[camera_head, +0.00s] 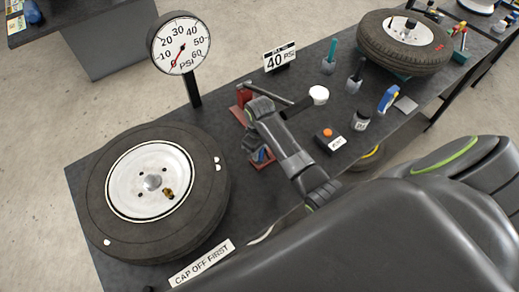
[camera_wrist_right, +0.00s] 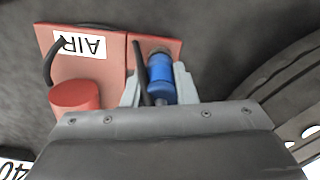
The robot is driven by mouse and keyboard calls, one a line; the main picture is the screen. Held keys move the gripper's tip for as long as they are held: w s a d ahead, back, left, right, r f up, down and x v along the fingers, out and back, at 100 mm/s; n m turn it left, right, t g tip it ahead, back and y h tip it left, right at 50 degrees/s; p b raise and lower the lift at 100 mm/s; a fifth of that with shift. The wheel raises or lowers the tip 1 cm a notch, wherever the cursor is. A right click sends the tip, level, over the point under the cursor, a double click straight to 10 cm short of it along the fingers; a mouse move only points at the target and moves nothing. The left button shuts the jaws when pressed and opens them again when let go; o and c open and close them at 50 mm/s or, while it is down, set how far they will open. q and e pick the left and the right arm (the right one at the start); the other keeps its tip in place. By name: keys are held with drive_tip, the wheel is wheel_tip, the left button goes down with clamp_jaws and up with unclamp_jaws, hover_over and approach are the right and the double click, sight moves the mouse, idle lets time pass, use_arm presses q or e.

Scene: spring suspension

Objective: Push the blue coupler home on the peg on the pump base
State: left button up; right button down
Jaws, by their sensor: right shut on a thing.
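The blue coupler (camera_wrist_right: 160,78) is between the two grey fingers of my right gripper (camera_wrist_right: 160,88) in the right wrist view. The gripper is shut on it. Its far end meets or overlaps the red pump base (camera_wrist_right: 85,72); I cannot tell whether it is seated. The peg is hidden behind the coupler. In the head view my right gripper (camera_head: 259,154) is low over the red pump base (camera_head: 239,112), with a small bit of blue at its tips. My arm covers much of the base. My left gripper is not in view.
A tyre on a white wheel (camera_head: 150,180) lies left of the base, with a pressure gauge (camera_head: 180,45) behind. A "40 PSI" sign (camera_head: 281,58), a black box with an orange button (camera_head: 329,139) and a jar (camera_head: 361,120) stand right. A dark hose (camera_wrist_right: 139,65) runs beside the coupler.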

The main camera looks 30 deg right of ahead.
drive_tip(key=shift+f, duration=0.6)
drive_tip(key=c, duration=1.1)
unclamp_jaws()
wheel_tip(320, 180, up, 3)
drive_tip(key=p, duration=0.2)
drive_tip(key=shift+f+p, duration=0.15)
drive_tip(key=shift+p, duration=0.25)
drive_tip(key=shift+r, duration=2.15)
